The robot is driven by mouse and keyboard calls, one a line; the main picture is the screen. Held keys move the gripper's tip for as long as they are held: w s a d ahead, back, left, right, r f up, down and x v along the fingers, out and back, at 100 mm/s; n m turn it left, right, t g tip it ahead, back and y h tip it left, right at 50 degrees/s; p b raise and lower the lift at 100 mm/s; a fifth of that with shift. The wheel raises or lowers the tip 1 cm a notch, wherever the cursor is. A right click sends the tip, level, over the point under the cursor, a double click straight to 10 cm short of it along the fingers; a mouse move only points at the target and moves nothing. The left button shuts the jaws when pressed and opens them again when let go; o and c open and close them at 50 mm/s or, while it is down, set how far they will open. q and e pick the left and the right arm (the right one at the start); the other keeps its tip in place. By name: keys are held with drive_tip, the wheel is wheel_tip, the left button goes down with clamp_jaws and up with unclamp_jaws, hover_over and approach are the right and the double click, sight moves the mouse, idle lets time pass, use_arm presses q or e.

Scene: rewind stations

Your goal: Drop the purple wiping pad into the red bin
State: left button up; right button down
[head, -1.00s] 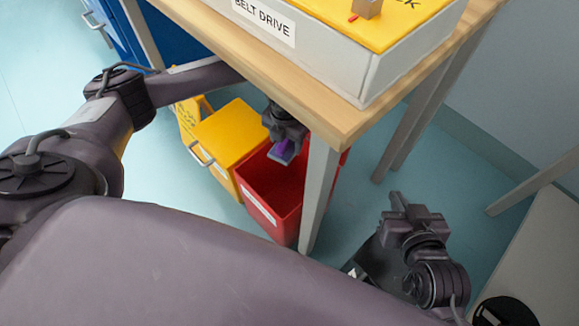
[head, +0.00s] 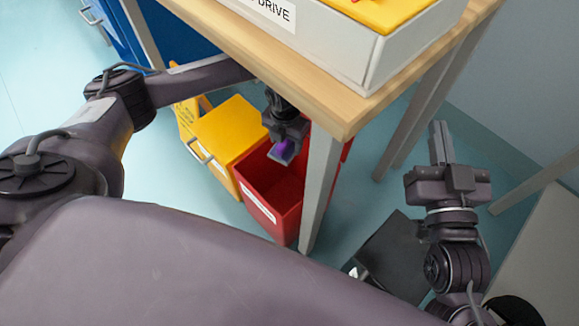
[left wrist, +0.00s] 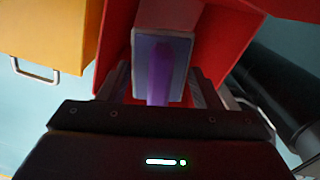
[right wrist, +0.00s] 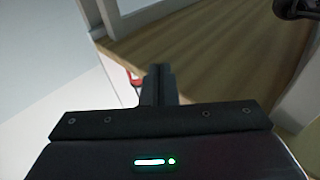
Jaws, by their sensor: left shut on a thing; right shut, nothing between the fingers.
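The purple wiping pad (head: 285,148) is held in my left gripper (head: 282,152), under the table edge and over the mouth of the red bin (head: 262,212). In the left wrist view the pad (left wrist: 158,75) is a purple grip on a grey-blue, pale-edged plate between the fingers, with the red bin (left wrist: 116,40) behind it. In the head view the bin stands on the floor beside a table leg, and that leg hides part of it. My right gripper (head: 438,140) is shut and empty, raised to the right of the table; its closed fingers (right wrist: 158,85) show in the right wrist view.
A yellow box with a handle (head: 228,135) stands against the red bin's left side. The wooden table (head: 330,105) carries a white and yellow belt drive unit (head: 330,40) above. Its grey leg (head: 320,190) stands close to the bin. Floor to the right is partly clear.

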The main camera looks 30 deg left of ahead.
use_arm(q)
drive_tip(key=shift+f+b, duration=0.55)
drive_tip(key=shift+f, duration=0.15)
use_arm(e)
wheel_tip(320, 180, up, 10)
drive_tip(key=s+d+t+y, duration=0.1)
drive_tip(key=s+t+y, duration=0.1)
drive_tip(key=t, duration=0.3)
drive_tip(key=shift+s+d, duration=0.3)
drive_tip(key=shift+d, duration=0.05)
use_arm(q)
drive_tip(key=o, duration=1)
use_arm(e)
drive_tip(key=shift+r, duration=0.1)
